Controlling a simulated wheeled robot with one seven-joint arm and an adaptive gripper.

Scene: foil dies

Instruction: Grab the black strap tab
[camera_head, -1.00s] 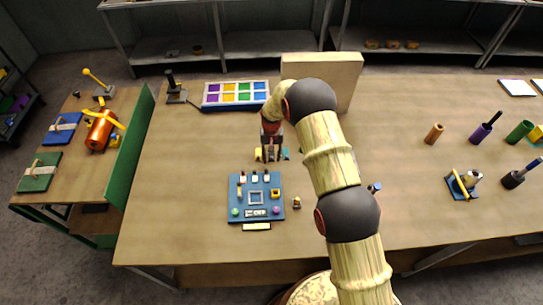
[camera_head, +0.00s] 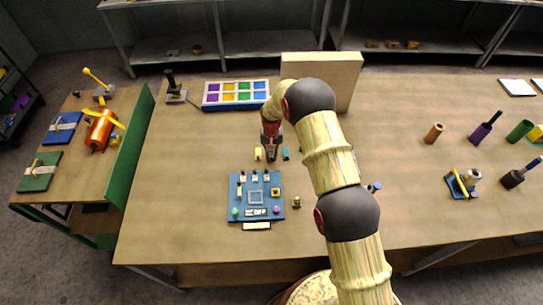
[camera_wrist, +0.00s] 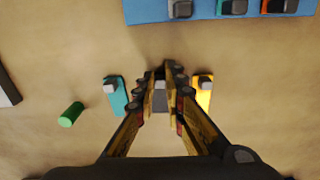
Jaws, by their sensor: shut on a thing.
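The black strap tab (camera_wrist: 160,97) shows between my fingertips in the wrist view, with a grey block on it; much of it is hidden by the fingers. My gripper (camera_wrist: 161,88) is shut on it, down at the tabletop. In the head view my gripper (camera_head: 270,155) stands behind the blue board, and the tab is too small and covered to make out there. A teal tab (camera_wrist: 116,98) lies on one side of my fingers and a yellow tab (camera_wrist: 203,98) on the other, both apart from the black one.
The blue board (camera_head: 234,200) with several small pieces lies in front of my gripper. A tray of coloured compartments (camera_head: 205,103) and a beige block (camera_head: 335,70) stand behind. A green cylinder (camera_wrist: 71,114) lies near the teal tab. Bare table lies to the left.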

